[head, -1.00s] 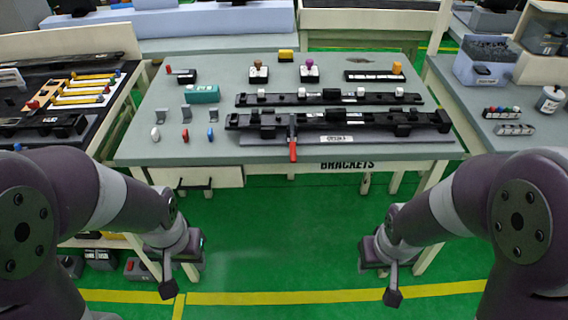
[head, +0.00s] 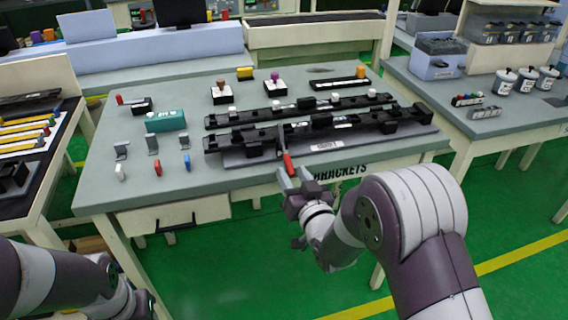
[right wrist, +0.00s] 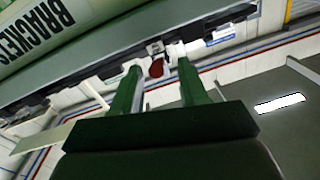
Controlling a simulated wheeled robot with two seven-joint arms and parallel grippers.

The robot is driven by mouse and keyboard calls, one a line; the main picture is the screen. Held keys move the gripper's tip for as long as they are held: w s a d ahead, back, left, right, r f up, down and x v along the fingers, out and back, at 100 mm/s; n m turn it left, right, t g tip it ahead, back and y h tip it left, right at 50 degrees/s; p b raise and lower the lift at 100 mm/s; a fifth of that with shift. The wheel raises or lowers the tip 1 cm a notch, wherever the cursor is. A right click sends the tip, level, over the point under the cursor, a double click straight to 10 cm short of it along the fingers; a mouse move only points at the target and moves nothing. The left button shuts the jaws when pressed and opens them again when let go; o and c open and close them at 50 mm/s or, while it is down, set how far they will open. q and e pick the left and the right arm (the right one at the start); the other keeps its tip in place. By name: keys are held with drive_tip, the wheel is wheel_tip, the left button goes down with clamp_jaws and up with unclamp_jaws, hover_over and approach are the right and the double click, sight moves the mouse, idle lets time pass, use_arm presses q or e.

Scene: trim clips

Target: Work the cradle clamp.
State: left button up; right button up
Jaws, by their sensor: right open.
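The cradle clamp has a red-tipped lever (head: 288,164) that sticks out over the front edge of the black cradle (head: 240,152) on the grey table. In the right wrist view the red handle (right wrist: 157,68) shows end-on between the fingertips, with a pale metal part behind it. My right gripper (head: 293,178) is open, just in front of and below the handle. Whether a finger touches the handle I cannot tell. My left arm is at the bottom left of the head view, and its gripper is out of frame.
A second black rail (head: 300,107) with white knobs lies behind the cradle. A teal box (head: 165,121), small grey brackets (head: 152,144) and coloured pegs (head: 158,169) stand to the left. The front of the table is open floor.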

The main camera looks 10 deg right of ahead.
sight(287, 163)
drive_tip(key=w, duration=0.4)
drive_tip(key=shift+w, duration=0.15)
drive_tip(key=shift+w+a, duration=0.1)
drive_tip(key=shift+w, duration=0.45)
clamp_jaws()
